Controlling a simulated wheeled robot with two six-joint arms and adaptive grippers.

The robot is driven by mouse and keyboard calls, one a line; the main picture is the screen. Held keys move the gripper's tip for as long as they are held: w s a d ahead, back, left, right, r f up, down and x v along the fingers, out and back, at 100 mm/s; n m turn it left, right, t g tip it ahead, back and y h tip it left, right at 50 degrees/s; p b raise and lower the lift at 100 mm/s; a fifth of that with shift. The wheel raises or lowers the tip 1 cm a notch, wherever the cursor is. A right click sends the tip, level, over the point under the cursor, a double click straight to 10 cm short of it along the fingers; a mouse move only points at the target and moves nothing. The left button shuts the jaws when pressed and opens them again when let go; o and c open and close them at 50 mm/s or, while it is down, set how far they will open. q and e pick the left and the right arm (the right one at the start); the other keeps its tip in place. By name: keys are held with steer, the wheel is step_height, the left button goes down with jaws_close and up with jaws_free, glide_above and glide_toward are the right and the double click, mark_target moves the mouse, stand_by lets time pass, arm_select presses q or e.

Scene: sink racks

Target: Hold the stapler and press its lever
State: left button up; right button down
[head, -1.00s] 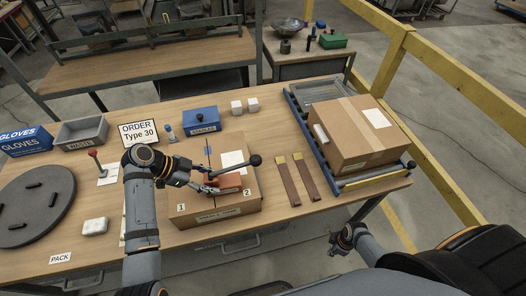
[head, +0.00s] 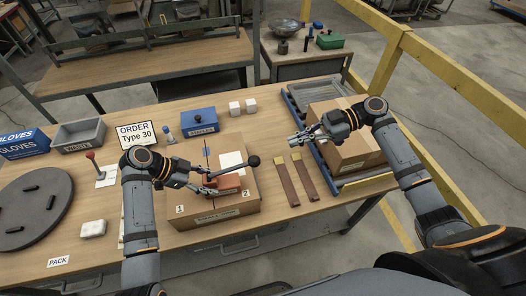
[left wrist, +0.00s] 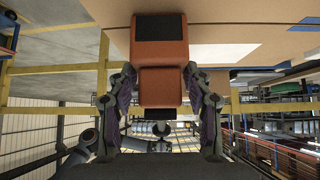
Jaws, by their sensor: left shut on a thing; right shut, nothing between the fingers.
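The orange stapler (head: 229,183) sits on top of the brown carton (head: 215,210) on the bench. Its lever (head: 240,165) slants up to the right and ends in a black ball (head: 253,161). My left gripper (head: 210,184) is shut on the stapler from its left side; the left wrist view shows the orange body (left wrist: 160,50) between the two fingers.
Two brown strips (head: 290,185) lie right of the carton. The order sign (head: 136,133), a red-knobbed stand (head: 91,156) and a dark round plate (head: 35,205) are to the left.

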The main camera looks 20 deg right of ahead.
steer(key=r, duration=0.3)
steer(key=shift+w+y, duration=0.2)
steer(key=shift+y, duration=0.2)
steer(key=shift+a+f, duration=0.15)
steer(key=a+f, duration=0.6)
steer(key=a, duration=0.3)
steer(key=shift+w+a+f, duration=0.2)
steer(key=shift+a, duration=0.05)
steer(key=shift+f, duration=0.1)
